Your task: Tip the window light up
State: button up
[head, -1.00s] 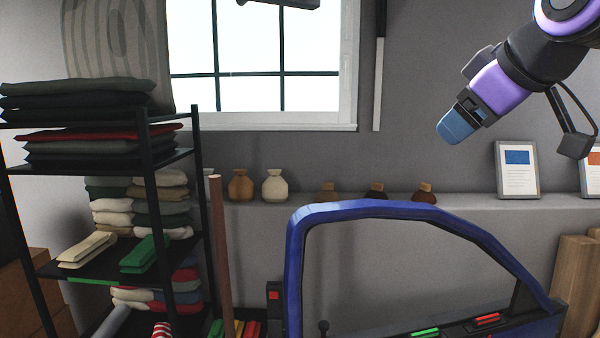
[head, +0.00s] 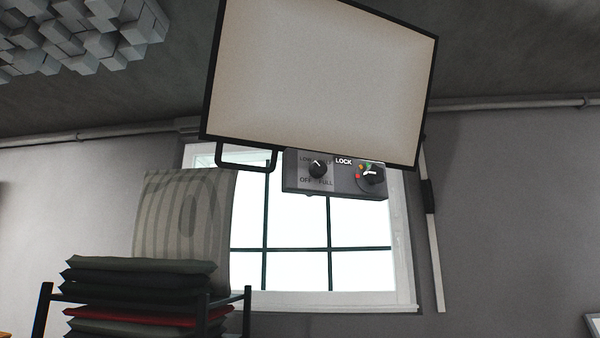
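The window light (head: 320,75) is a large pale panel in a black frame, high in front of the window. Its face points toward me and it looks tilted, with its right side lower than its left. A black bar handle (head: 246,167) hangs under its lower left edge. A grey control box (head: 334,175) sits below the panel, with a black knob marked OFF, LOW and FULL and a second black knob (head: 372,175) by the word LOCK with small coloured marks. My gripper is not in the current view.
The window (head: 310,250) is behind the light. A black rack with folded dark cloths (head: 140,280) stands at lower left, with a striped cushion (head: 185,225) behind it. Grey foam blocks (head: 75,40) are at upper left. The wall at right is mostly clear.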

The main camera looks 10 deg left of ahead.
aim_at(348, 78)
jog(key=j+z, duration=0.25)
jog(key=j, duration=1.05)
jog(key=k+j+z, duration=0.1)
jog(key=j+z, duration=0.15)
jog(key=j, duration=1.1)
